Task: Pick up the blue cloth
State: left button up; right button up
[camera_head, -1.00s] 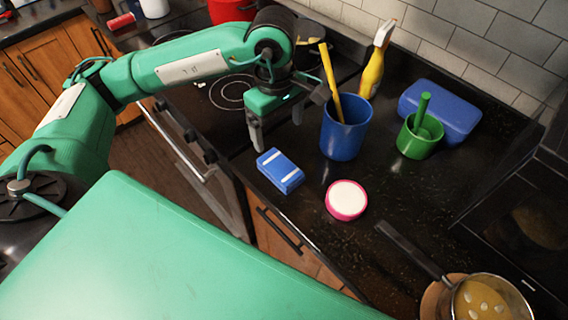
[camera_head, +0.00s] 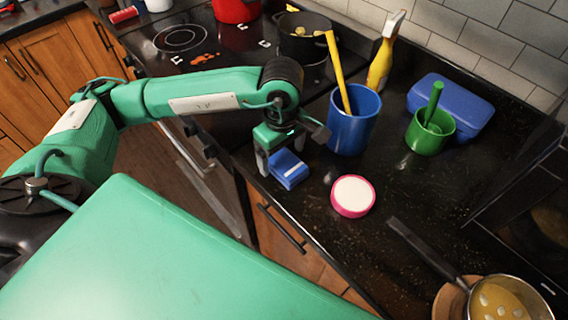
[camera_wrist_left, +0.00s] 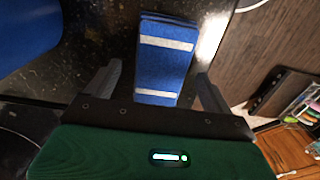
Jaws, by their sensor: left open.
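The blue cloth (camera_head: 289,170) is folded, with pale stripes, and lies on the dark counter near its front edge. In the left wrist view the cloth (camera_wrist_left: 163,66) extends from between the finger tips away from the gripper. My left gripper (camera_head: 282,160) is open, with its fingers pointing down at the cloth's left part. In the left wrist view the two fingers of the gripper (camera_wrist_left: 158,88) stand on either side of the cloth, with small gaps. Part of the cloth is hidden behind the gripper in the head view. My right gripper is not in view.
A blue cup (camera_head: 353,124) with a yellow-handled tool stands close behind the cloth. A pink-rimmed white round item (camera_head: 352,196) lies to the right. A green cup (camera_head: 428,136), a blue box (camera_head: 452,105), a yellow spray bottle (camera_head: 382,66) and a pan (camera_head: 497,300) stand farther off.

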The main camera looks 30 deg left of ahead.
pick_arm(q)
jog(key=shift+f, duration=0.75)
jog(key=c, duration=1.1)
jog(key=shift+o, duration=0.2)
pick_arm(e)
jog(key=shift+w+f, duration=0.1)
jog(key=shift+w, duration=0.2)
